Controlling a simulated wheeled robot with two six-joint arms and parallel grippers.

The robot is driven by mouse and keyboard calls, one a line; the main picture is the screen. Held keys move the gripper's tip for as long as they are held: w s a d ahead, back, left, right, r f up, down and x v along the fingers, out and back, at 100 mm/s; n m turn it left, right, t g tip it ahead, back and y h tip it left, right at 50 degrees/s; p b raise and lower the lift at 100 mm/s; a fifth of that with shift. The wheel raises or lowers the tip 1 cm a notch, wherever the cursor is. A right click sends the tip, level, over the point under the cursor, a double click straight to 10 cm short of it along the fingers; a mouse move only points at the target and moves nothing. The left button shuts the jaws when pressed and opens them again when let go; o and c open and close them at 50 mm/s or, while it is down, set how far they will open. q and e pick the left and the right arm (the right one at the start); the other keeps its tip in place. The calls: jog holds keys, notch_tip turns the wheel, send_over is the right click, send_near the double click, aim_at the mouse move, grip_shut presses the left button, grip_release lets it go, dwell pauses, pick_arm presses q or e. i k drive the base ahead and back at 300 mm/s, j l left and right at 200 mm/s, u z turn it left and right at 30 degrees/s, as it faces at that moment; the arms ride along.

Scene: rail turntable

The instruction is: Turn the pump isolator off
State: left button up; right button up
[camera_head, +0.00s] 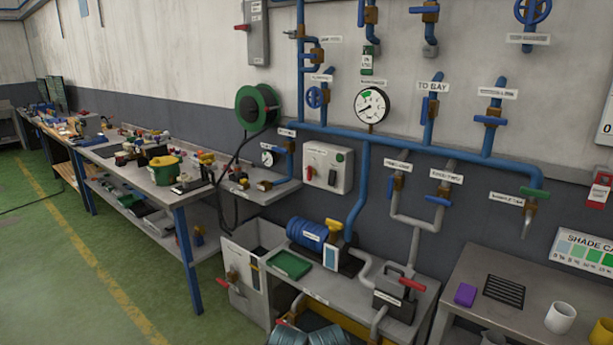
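A light grey switch box (327,168) is on the wall below the blue pipe. It has a red handle (309,174) at its left, a dark switch beside it and a green round part at its upper right. Another grey box (257,32) with a red side lever (242,27) is high on the wall. Their labels are too small to read, so I cannot tell which is the pump isolator. A blue ribbed motor or pump (308,233) sits on the low bench under the switch box. Neither of my grippers is clearly in view.
A grey low bench (340,284) bears a green tray (289,265) and a red-handled valve (410,285). A cluttered long workbench (180,193) stands left; a table with white cup (560,317) stands right. Ribbed grey-blue items (328,336) show at the bottom. Green floor at left is open.

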aim_at(312, 171)
jog(key=i+j+u, duration=0.1)
jog(key=i+j, duration=0.2)
jog(key=i, duration=0.3)
jog(key=i+j+u, duration=0.1)
jog(key=i+j, duration=0.15)
jog(key=i, duration=0.35)
jog(key=i+j+u, duration=0.1)
jog(key=i, duration=0.5)
jog(key=i+j+u, duration=0.1)
jog(key=i+j, duration=0.15)
jog(key=i, duration=0.4)
